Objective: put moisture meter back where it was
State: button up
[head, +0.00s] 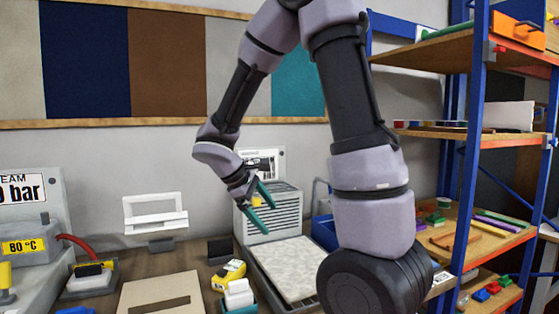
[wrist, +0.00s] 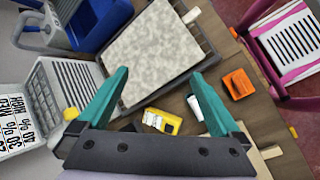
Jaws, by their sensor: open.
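A small yellow device (head: 228,275) with a dark face, which looks like the moisture meter, lies on the wooden bench in front of the grey tray. In the wrist view the yellow device (wrist: 165,122) shows below the tray, between the finger bases, with a white part at its left end. My gripper (head: 271,219) has teal fingers spread open with nothing between them. It hangs above the bench near the grey slatted machine. In the wrist view my gripper (wrist: 160,74) has its fingertips over the speckled pad, apart from the yellow device.
A speckled pad (head: 300,265) lies in a dark tray beside the grey slatted machine (head: 272,215). A white item (head: 238,295) in a teal holder stands near the yellow device. A beige board (head: 150,291) lies to the left. A blue-framed shelf (head: 470,150) stands at the right.

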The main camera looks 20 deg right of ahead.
jog(key=s+a+r+m+t+y, duration=0.1)
jog(key=s+r+m+t+y, duration=0.5)
jog(key=r, duration=1)
jog(key=s+m+y, duration=0.3)
jog(key=s+m, duration=0.3)
jog(key=m, duration=0.1)
jog(key=shift+s+r+m, duration=0.15)
jog(key=shift+s+m, duration=0.05)
jog(key=shift+m, duration=0.2)
jog(key=shift+a, duration=0.1)
